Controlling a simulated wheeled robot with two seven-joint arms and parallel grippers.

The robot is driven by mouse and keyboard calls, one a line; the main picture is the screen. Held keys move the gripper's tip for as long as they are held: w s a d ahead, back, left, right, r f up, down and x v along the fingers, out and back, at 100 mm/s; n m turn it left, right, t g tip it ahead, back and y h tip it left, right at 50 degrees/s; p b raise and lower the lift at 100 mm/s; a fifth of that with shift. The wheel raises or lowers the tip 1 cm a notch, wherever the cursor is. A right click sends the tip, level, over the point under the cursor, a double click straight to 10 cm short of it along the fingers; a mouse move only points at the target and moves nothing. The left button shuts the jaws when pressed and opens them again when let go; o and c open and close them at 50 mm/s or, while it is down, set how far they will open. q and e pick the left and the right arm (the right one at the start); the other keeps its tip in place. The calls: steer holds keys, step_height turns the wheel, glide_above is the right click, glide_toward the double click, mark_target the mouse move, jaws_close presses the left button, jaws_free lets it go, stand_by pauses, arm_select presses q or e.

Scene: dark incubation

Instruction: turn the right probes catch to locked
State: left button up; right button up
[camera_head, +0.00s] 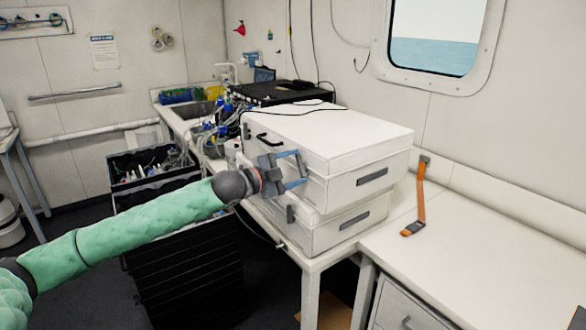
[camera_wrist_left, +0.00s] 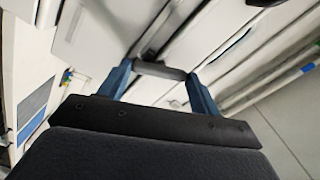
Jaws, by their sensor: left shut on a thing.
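Two white cases are stacked at the bench corner in the head view, an upper case (camera_head: 340,130) and a lower case (camera_head: 325,235). My left gripper (camera_head: 301,171) is at the front face of the upper case, near its right corner. In the left wrist view, its blue fingers (camera_wrist_left: 160,84) close on the ends of a small grey catch (camera_wrist_left: 160,70) against the white case. The gripper hides this catch in the head view, and its locked or unlocked setting cannot be told. Another dark catch (camera_head: 290,213) shows on the lower case. My right gripper is not in view.
A black crate stack (camera_head: 185,255) stands below left.

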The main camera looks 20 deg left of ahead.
arm_select(q)
steer(key=shift+r+m, duration=0.1)
steer(key=shift+m, duration=0.8)
steer(key=shift+m+p, duration=0.6)
steer(key=shift+m, duration=1.2)
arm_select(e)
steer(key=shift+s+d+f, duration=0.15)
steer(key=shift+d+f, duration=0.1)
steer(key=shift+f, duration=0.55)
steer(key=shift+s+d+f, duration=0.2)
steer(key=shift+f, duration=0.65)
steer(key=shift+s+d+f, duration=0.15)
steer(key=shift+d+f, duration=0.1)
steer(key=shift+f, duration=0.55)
arm_select(q)
steer(key=shift+f, duration=0.2)
steer(key=o, duration=1)
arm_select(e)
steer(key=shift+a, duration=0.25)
arm_select(q)
steer(key=shift+s, duration=0.1)
